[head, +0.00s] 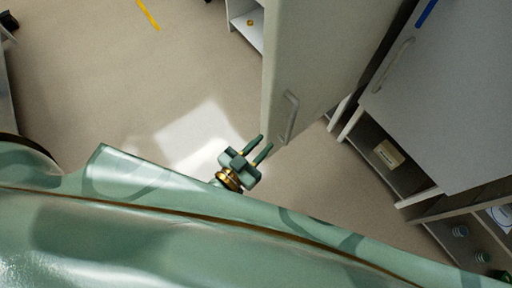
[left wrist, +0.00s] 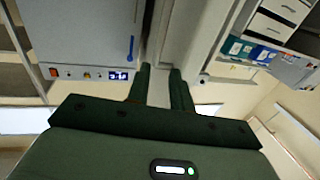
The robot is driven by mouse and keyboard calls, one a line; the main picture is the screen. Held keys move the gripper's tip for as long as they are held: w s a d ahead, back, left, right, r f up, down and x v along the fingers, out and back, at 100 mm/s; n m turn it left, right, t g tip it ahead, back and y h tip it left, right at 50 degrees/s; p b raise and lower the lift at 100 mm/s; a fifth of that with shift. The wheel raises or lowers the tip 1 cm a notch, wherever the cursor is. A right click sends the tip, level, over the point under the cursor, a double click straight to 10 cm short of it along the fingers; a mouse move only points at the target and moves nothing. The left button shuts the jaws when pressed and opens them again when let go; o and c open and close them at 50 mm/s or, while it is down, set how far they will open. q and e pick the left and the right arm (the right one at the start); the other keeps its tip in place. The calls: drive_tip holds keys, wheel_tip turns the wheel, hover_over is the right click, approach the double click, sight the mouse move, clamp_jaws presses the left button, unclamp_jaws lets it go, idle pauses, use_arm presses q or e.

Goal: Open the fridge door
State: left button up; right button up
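A tall grey door panel (head: 325,60), which looks like the fridge door, stands upright right of centre in the head view. Its bar handle (head: 290,117) is near its lower left part. My right gripper is out of view.
A grey cabinet front (head: 455,110) with its own handle (head: 394,66) and a blue stripe stands at right, above open shelves (head: 410,190). The left wrist view shows a control panel (left wrist: 90,73) and drawers (left wrist: 275,22). Floor (head: 110,85) at left is mostly clear.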

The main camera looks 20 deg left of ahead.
use_arm(q)
drive_tip(key=shift+v, duration=0.85)
